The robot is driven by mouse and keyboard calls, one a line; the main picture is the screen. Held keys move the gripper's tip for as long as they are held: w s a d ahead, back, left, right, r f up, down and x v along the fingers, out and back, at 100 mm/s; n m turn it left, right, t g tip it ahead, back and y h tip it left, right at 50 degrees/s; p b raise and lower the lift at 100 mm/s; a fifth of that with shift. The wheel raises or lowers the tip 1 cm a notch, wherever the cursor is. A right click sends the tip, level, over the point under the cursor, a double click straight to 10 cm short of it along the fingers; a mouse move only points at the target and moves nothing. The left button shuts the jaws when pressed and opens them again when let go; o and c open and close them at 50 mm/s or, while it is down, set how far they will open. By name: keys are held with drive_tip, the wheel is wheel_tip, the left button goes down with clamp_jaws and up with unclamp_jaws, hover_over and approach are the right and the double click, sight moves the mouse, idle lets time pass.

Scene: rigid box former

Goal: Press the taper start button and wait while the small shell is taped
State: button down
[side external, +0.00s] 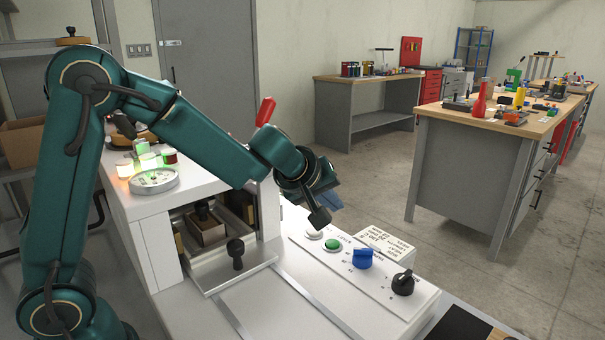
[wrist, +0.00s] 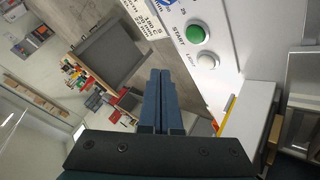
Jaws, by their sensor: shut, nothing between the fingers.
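The green start button (side external: 332,244) sits on the sloped white control panel (side external: 300,246), and it also shows under the word START in the wrist view (wrist: 195,34). My gripper (side external: 331,202) is above the panel's far end, apart from the button. In the wrist view its blue fingers (wrist: 160,74) are together with nothing between them, and the button lies beyond and right of the tips. The small brown shell (side external: 206,229) sits in the machine's front opening, partly hidden under a dark part.
A white light button (side external: 314,232), a blue knob (side external: 362,258) and a black knob (side external: 403,282) share the panel. A label plate (side external: 384,243) stands behind it. A black-knobbed lever (side external: 236,250) is at the opening. A red handle (side external: 265,111) rises behind my wrist.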

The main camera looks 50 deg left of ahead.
sight(330, 246)
drive_tip(key=shift+f, duration=2.8)
drive_tip(key=shift+f, duration=0.15)
drive_tip(key=shift+f, duration=0.3)
drive_tip(key=shift+s+f, duration=0.1)
drive_tip(key=shift+f, duration=0.35)
idle(1.0)
drive_tip(key=shift+r, duration=0.9)
